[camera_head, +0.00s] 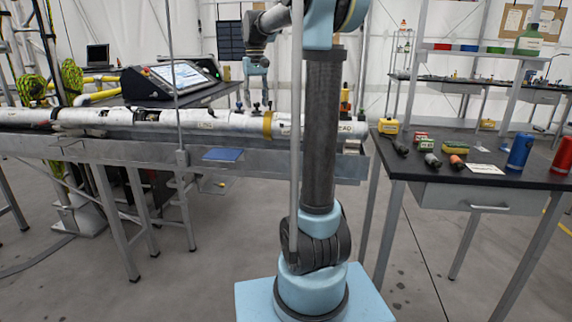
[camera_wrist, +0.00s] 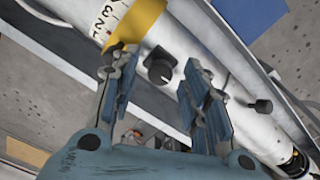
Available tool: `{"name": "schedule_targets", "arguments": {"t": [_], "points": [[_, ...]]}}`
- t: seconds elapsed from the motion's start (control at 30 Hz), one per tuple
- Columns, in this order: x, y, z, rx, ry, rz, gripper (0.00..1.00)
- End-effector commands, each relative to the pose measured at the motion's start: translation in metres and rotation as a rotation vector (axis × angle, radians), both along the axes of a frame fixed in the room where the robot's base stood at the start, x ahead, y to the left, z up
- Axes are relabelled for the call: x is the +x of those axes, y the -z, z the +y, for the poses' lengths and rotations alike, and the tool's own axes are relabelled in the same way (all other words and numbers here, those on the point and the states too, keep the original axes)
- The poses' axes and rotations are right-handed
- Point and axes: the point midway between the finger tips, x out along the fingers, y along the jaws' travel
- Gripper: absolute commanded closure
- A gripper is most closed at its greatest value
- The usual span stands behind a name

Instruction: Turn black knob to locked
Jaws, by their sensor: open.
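A black knob (camera_wrist: 160,71) with a pale mark sits on a white tube (camera_wrist: 212,58) in the wrist view, just beside a yellow band (camera_wrist: 136,20). My gripper (camera_wrist: 157,84) is open, with one blue-grey finger on each side of the knob in the picture. I cannot tell how far the fingertips are from the tube, and I see no contact. A second black knob (camera_wrist: 262,106) stands on the tube outside the right finger. In the head view my gripper (camera_head: 253,100) points down over the long white tube (camera_head: 205,122), left of its yellow band.
The tube lies along a grey metal bench rail (camera_head: 120,148). A control console with a screen (camera_head: 178,77) stands behind it. At right, a dark table (camera_head: 500,160) holds several small tools, a blue can (camera_head: 520,151) and a red can (camera_head: 563,157).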

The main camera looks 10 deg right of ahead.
Motion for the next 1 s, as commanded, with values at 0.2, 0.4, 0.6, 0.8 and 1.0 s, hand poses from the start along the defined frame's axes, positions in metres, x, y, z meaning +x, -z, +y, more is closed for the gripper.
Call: {"name": "schedule_targets", "arguments": {"t": [0.2,0.4,0.6,0.8,1.0], "points": [[0.0,0.0,-0.0001,0.0,-0.187,0.0,0.58],[0.0,0.0,-0.0002,0.0,-0.362,0.0,0.58],[0.0001,0.0,-0.0003,0.001,-0.536,0.0,0.58],[0.0001,0.0,-0.0003,0.001,-0.711,0.0,0.58],[0.0002,0.0,-0.0004,0.001,-0.885,0.0,0.58]]}}
